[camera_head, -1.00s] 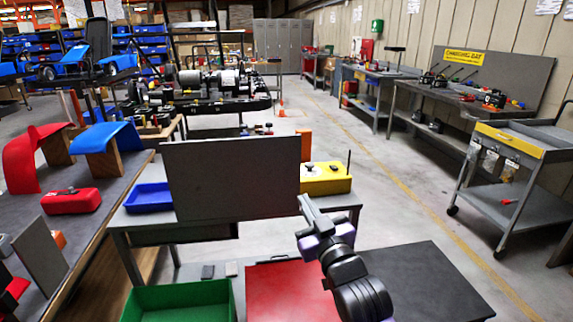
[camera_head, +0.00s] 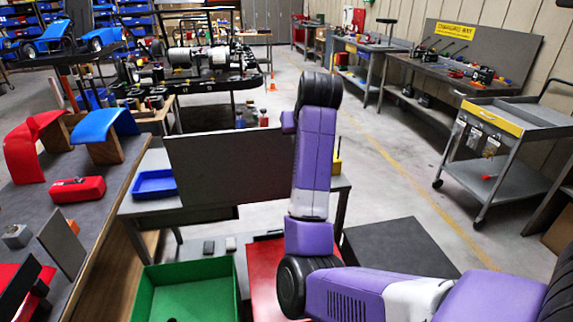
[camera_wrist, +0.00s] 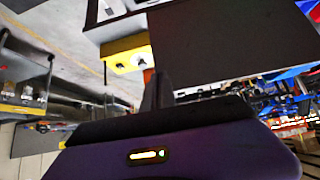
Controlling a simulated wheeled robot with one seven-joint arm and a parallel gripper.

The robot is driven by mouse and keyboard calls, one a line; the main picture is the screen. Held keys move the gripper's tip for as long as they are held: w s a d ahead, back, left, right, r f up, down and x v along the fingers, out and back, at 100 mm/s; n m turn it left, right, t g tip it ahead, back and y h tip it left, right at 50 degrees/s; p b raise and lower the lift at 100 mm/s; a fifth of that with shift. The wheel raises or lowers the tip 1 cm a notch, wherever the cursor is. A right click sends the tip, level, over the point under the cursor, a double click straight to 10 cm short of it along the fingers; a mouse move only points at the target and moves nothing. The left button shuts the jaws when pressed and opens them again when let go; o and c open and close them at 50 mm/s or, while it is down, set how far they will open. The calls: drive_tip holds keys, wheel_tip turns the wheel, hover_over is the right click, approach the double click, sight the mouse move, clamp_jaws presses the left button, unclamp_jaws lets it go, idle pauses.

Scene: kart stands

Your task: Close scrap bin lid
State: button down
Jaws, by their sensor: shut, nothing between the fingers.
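A flat grey panel (camera_head: 230,165) stands upright at the front of a workbench, behind a green open bin (camera_head: 150,300). It may be the raised scrap bin lid, but I cannot tell for sure. The panel also shows in the wrist view (camera_wrist: 235,40), which looks upside down. A red surface (camera_head: 264,268) lies right of the green bin, partly behind my arm. My gripper (camera_wrist: 160,85) is shut and empty in the wrist view, its dark fingers overlapping the panel's edge in the picture. Contact cannot be told. The head view hides my fingers behind my arm.
A blue tray (camera_head: 154,184) sits on the bench left of the panel. A yellow box (camera_wrist: 126,55) is beside the panel. A black flat surface (camera_head: 400,250) lies right of the red one. A grey cart (camera_head: 510,125) stands at the right, with open floor between.

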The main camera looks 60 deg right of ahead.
drive_tip(key=s+a+f+p+x, duration=0.1)
drive_tip(key=a+x, duration=0.1)
drive_tip(key=x, duration=0.8)
drive_tip(key=shift+s+a+f+p, duration=0.7)
drive_tip(key=shift+s+a+f, duration=0.15)
drive_tip(key=shift+s+a, duration=0.3)
drive_tip(key=shift+w+y, duration=0.1)
drive_tip(key=shift+y, duration=0.2)
